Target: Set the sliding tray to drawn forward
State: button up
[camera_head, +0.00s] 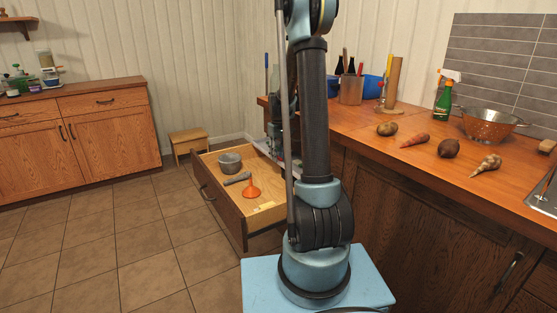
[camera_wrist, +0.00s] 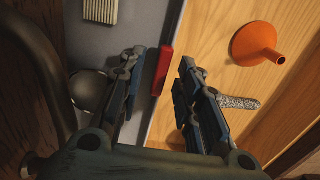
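The sliding tray (camera_wrist: 130,20) is a grey tray at the left of the wrist view, set in the open wooden drawer (camera_head: 207,190). A red tab (camera_wrist: 164,70) stands on its edge beside the bare wooden drawer floor. My gripper (camera_wrist: 164,60) is open, with one finger on each side of the red tab as seen from the wrist. A gap shows between the tab and each finger, and I cannot tell the height difference. In the head view my arm hides most of the tray and the tab.
A light ribbed block (camera_wrist: 101,10) and a dark round object (camera_wrist: 88,90) are in the tray. The counter (camera_head: 365,120) stands to the right.

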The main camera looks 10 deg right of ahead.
jog(key=shift+f, duration=0.85)
